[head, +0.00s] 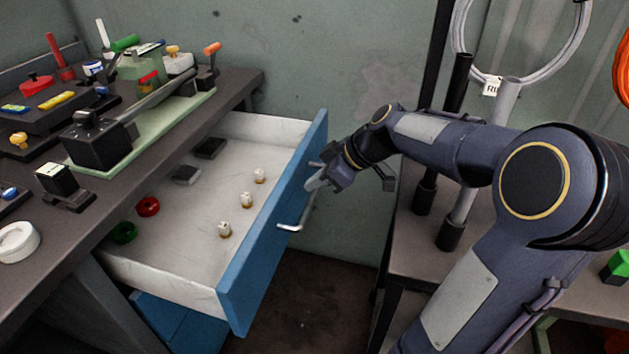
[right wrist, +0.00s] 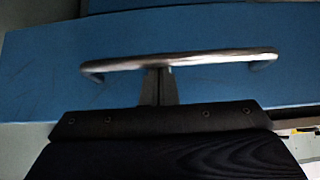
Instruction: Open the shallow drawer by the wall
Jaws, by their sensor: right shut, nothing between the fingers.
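The shallow drawer (head: 265,250) has a blue front and white inside, and stands pulled far out from under the workbench. Its metal bar handle (head: 299,213) is on the blue front. My right gripper (head: 316,184) is at the handle's far end in the head view, its fingers shut with nothing between them. In the right wrist view the handle (right wrist: 210,58) runs across the blue front, and the shut fingertips (right wrist: 158,80) meet the bar near its middle. Whether they touch it or sit behind it I cannot tell. My left gripper is not in view.
The drawer holds several small white-and-brown pieces, a red ring (head: 148,206), a green ring (head: 123,232) and dark blocks. The workbench (head: 150,170) above carries tools and switches. A dark stand (head: 415,240) with upright posts is at right. Floor shows between.

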